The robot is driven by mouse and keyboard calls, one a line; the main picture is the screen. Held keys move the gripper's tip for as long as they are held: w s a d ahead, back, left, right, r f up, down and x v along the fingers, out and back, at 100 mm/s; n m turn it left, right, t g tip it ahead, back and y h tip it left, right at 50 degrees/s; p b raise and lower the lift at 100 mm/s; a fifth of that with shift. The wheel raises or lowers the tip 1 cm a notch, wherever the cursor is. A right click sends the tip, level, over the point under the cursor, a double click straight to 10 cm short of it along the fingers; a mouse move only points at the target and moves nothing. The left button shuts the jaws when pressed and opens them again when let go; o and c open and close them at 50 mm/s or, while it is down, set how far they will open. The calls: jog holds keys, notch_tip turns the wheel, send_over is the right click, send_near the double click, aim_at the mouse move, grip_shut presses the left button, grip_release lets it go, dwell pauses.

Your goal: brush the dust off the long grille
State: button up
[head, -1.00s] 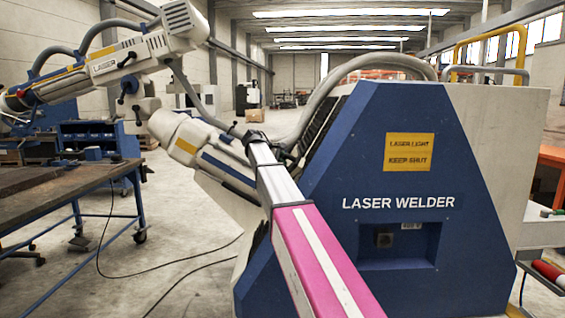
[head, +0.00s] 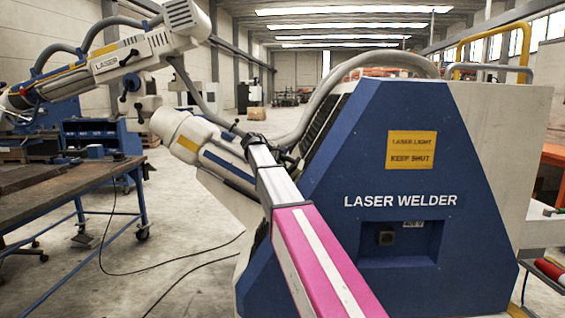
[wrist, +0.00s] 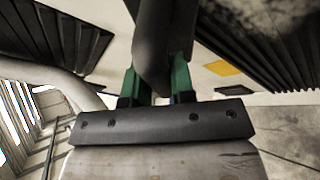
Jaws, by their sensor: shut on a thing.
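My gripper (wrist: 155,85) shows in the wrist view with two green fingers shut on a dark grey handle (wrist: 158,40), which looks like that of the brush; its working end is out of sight. Dark ribbed grilles show in the wrist view, a long one (wrist: 270,55) at the upper right and another (wrist: 65,38) at the upper left. A pale mottled patch, perhaps dust, shows at the top right. In the head view a dark slatted grille (head: 322,122) runs along the left side of the laser welder. My gripper there is small and dark beyond my arm, its fingers unclear.
The blue laser welder (head: 400,225) stands close at the right, with a grey hose (head: 345,72) arching over it. Its jointed white arm (head: 165,45) reaches to the upper left. A workbench (head: 65,185) stands left, and a cable crosses the open floor.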

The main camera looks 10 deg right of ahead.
jog(key=shift+s+a+f, duration=1)
jog(key=shift+s+a, duration=0.65)
jog(key=shift+s, duration=4.1)
jog(key=shift+w+d, duration=0.45)
jog(key=shift+w, duration=1.7)
jog(key=shift+w+d, duration=0.45)
jog(key=shift+w, duration=1.7)
jog(key=shift+w+d, duration=0.45)
jog(key=shift+w, duration=1.7)
jog(key=s+a+f, duration=0.2)
jog(key=s+a, duration=0.1)
jog(key=s, duration=0.6)
jog(key=shift+s, duration=0.3)
